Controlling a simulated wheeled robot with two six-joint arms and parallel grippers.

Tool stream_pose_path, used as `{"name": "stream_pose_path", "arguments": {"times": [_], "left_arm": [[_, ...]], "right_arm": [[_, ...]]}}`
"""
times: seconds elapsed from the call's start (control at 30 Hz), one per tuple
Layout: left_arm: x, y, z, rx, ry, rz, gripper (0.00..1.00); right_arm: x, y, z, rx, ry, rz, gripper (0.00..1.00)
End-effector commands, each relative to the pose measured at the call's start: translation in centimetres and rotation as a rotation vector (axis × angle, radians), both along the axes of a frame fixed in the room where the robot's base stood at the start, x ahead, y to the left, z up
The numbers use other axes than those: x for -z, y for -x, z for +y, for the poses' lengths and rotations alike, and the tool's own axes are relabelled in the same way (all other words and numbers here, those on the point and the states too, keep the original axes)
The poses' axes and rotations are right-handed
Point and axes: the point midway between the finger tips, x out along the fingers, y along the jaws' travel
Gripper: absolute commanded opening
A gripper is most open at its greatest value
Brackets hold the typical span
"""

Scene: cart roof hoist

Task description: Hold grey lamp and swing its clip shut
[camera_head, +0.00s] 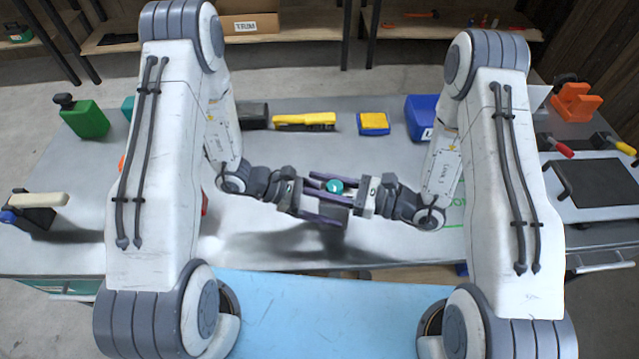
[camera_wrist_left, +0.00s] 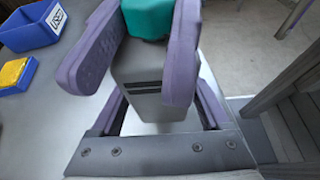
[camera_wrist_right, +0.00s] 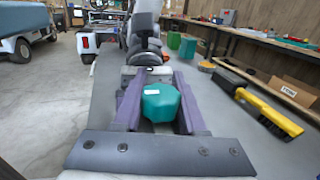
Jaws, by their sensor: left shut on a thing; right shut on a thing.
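The grey lamp (camera_head: 333,210) is held above the grey worktop, between my two arms. My left gripper (camera_head: 328,207) is shut on its grey body, which shows in the left wrist view (camera_wrist_left: 152,95) with two dark slots on its face. A teal faceted part (camera_head: 334,186) sits at the lamp's end; it also shows in the left wrist view (camera_wrist_left: 147,18). My right gripper (camera_head: 338,183) is shut on this teal part, seen between its purple fingers in the right wrist view (camera_wrist_right: 160,102). I cannot make out the clip or its angle; fingers hide much of the lamp.
A green can (camera_head: 85,119) is at the far left. Orange equipment (camera_head: 576,101) is at the right. The worktop (camera_head: 270,225) below the grippers is clear.

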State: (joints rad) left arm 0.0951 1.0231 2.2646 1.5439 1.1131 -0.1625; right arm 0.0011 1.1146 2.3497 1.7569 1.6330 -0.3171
Motion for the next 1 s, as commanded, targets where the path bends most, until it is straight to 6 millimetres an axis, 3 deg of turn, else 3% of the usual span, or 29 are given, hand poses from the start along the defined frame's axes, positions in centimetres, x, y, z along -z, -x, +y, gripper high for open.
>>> {"name": "stream_pose_path", "arguments": {"times": [0.23, 0.27, 0.33, 0.73, 1.0], "left_arm": [[0.1, -0.1, 0.0, -0.004, -0.003, 0.0, 0.26], [0.1, -0.1, 0.0, -0.004, -0.003, 0.0, 0.26], [0.1, -0.1, 0.0, -0.004, -0.003, 0.0, 0.26], [0.0, 0.0, 0.0, -0.001, -0.001, 0.0, 0.26], [0.0, 0.0, 0.0, -0.001, -0.001, 0.0, 0.26]], "right_arm": [[0.0, 0.1, 0.0, -0.004, 0.0, 0.001, 0.0], [0.0, 0.1, 0.0, -0.004, 0.0, 0.001, 0.44], [0.0, 0.1, 0.0, -0.004, 0.0, 0.001, 0.71], [0.0, 0.0, -0.4, 0.001, 0.001, 0.001, 0.71], [0.0, 0.7, -4.6, 0.007, 0.0, 0.001, 0.71]]}}
